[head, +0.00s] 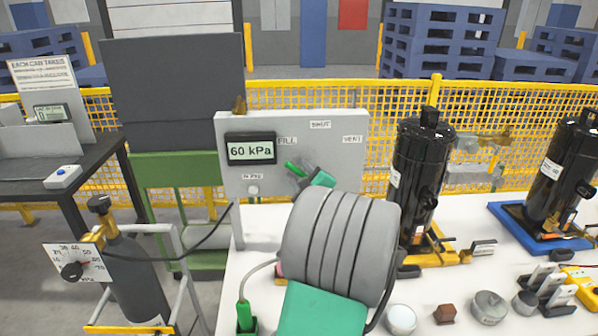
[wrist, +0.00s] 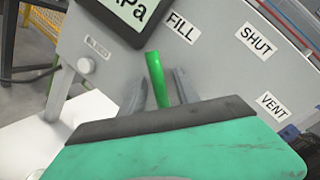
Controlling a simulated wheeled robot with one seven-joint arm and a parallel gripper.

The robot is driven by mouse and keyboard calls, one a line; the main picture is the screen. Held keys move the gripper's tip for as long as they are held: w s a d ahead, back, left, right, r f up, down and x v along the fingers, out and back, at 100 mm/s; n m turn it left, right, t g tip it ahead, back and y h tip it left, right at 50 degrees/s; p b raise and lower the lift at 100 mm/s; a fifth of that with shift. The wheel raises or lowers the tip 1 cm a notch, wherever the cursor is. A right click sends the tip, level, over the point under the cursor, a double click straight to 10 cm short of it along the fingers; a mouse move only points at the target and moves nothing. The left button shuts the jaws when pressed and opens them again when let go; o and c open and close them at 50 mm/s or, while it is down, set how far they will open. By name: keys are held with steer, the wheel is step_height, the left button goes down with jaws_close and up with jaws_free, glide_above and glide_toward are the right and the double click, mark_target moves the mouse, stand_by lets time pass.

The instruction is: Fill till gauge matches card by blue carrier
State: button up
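The grey panel (head: 350,135) carries a gauge (head: 250,150) reading 60 kPa, with FILL, SHUT and VENT labels. Its green lever (head: 292,167) points up-left toward FILL. In the wrist view, the lever (wrist: 155,78) stands between my gripper's (wrist: 160,88) two grey fingers, with gaps that make it look open around the lever. In the head view, my arm hides part of the panel's lower right. The blue carrier (head: 508,213) at right holds a black compressor (head: 560,175).
Another black compressor (head: 418,170) stands on a yellow carrier (head: 438,257) right of my arm. A gas cylinder (head: 138,270) with a dial (head: 75,263) stands at left, its hose leading toward the panel. Small parts, including a brown block (head: 445,313), lie at the front right.

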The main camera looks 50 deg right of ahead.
steer(key=shift+c, duration=0.4)
jaws_close()
stand_by(0.9)
